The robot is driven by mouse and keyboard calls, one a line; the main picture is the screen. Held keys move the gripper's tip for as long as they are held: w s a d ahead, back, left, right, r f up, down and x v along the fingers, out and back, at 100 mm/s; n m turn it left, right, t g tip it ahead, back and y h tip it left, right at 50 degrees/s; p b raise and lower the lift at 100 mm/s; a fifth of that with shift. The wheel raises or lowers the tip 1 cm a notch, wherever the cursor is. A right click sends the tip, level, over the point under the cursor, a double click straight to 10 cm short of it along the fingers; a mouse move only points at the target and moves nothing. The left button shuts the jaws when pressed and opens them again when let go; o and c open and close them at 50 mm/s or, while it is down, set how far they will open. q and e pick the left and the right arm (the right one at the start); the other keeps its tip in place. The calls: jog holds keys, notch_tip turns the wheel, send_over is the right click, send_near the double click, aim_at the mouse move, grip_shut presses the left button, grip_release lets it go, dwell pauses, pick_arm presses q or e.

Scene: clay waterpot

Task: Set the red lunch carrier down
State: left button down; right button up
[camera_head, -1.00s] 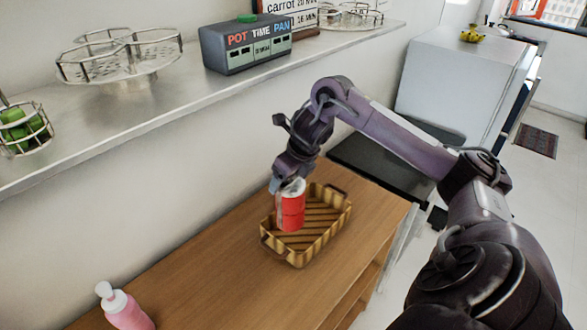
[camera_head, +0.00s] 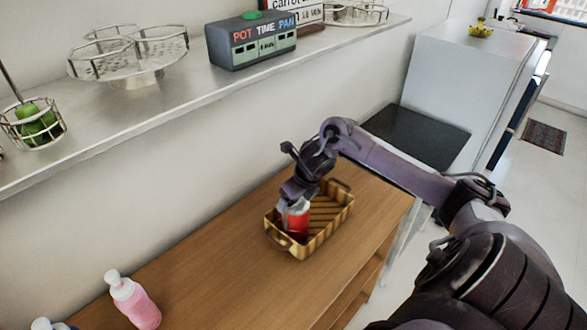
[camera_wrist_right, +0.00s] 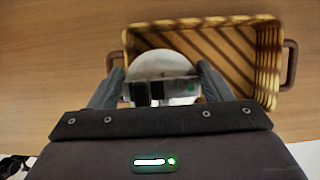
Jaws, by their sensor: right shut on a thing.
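The red lunch carrier (camera_head: 298,221) is a red cylinder with a pale top, upright in the near left part of a yellow-brown basket (camera_head: 334,232). The basket wall hides its lower end, so I cannot tell if it touches the basket floor. My right gripper (camera_head: 293,195) is shut on the carrier from above. In the right wrist view the carrier's round pale lid (camera_wrist_right: 162,66) sits between the two fingers of my right gripper (camera_wrist_right: 158,88), inside the basket's left end (camera_wrist_right: 205,33). My left gripper is not in view.
The basket stands on a wooden table (camera_head: 215,265). A pink bottle (camera_head: 135,302) stands at the table's near left. A metal shelf (camera_head: 150,105) on the wall carries wire racks and a grey "POT TIME PAN" box (camera_head: 250,42). The basket's right part is free.

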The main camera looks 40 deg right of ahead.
jog(key=o, duration=1.8)
jog(key=shift+o, duration=0.2)
jog(key=shift+r, duration=0.15)
jog(key=shift+s+r, duration=0.1)
jog(key=shift+r, duration=0.25)
jog(key=b+v, duration=0.3)
jog(key=v, duration=0.8)
jog(key=shift+s, duration=0.2)
